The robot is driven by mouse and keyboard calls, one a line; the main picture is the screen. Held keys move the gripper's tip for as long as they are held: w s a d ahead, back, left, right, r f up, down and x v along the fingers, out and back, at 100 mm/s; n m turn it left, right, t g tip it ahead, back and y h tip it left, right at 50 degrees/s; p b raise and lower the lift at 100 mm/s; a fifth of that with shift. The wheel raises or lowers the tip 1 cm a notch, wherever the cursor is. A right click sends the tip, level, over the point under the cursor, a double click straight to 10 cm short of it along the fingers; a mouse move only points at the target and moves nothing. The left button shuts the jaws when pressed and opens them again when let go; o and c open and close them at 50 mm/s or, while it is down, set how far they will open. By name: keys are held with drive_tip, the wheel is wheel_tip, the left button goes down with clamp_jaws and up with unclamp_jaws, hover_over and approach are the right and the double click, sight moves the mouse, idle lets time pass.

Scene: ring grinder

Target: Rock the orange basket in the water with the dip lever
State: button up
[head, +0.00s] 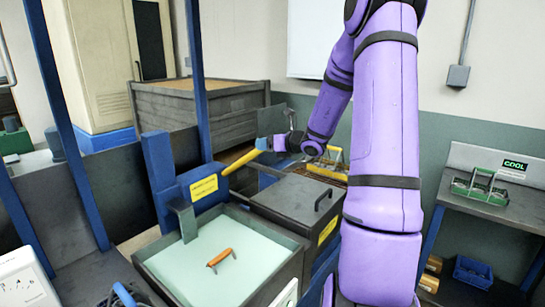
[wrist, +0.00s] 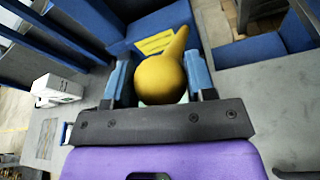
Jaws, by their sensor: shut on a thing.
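The dip lever (head: 240,161) is a yellow bar slanting up and right from a blue housing with yellow labels (head: 189,190). My gripper (head: 264,143) is at its upper end. In the wrist view the lever's rounded yellow knob (wrist: 161,80) sits between the blue fingertips of my gripper (wrist: 160,88), which is shut on it. The water tank (head: 285,243) is a grey box of pale green water in front of the housing. An orange handle (head: 220,258) shows in the water; the basket's body below it cannot be made out.
A dark lidded box (head: 292,197) stands right of the tank, with a wire basket (head: 325,167) behind it. Blue posts (head: 199,80) rise at the left.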

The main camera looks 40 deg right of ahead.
drive_tip(key=shift+w+r, duration=0.15)
drive_tip(key=shift+r, duration=0.15)
drive_tip(key=o, duration=1.2)
drive_tip(key=shift+o, duration=0.2)
drive_tip(key=v, duration=1)
drive_tip(key=shift+s, duration=0.45)
